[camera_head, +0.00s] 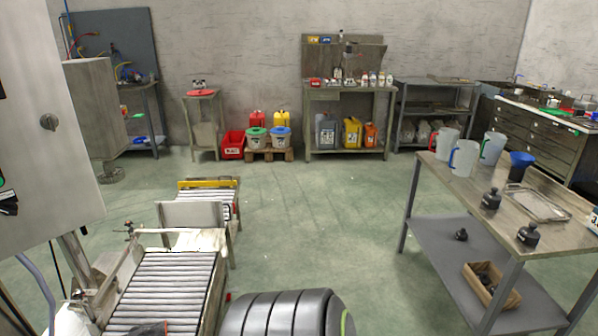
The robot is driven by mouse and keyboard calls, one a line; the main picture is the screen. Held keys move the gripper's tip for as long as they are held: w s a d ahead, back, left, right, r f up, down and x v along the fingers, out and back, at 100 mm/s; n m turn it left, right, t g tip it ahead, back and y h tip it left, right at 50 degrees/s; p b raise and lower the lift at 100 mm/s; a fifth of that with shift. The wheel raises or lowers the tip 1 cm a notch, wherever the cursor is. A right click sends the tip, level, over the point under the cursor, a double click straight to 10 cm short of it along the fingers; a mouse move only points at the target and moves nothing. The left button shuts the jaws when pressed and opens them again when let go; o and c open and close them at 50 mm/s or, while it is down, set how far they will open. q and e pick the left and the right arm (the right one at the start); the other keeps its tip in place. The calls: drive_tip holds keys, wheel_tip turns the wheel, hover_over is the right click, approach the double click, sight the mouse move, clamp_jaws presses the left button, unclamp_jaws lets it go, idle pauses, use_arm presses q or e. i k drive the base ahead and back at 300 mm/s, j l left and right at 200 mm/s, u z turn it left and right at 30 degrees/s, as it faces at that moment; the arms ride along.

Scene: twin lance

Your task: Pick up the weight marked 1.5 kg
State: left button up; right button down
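Black weights with knobs stand at the right. One weight (491,199) is on the top of the metal table (470,183), near its left edge. A second weight (528,234) stands nearer on the same tabletop, close to the front edge. A smaller dark weight (461,235) sits on the table's lower shelf (432,252). Pale marks show on the two upper weights, but they are too small to read, so I cannot tell which is 1.5 kg.
Jugs (463,158), a blue funnel (520,166) and a metal tray (538,204) share the tabletop. An open box (491,287) with dark items is on the lower shelf. A roller conveyor (165,290) stands at lower left. The middle floor (310,220) is clear.

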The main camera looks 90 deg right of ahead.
sight(491, 200)
drive_tip(key=z, duration=4)
drive_tip(key=i+l+u, duration=0.15)
drive_tip(key=i+l, duration=0.3)
drive_tip(key=i, duration=0.15)
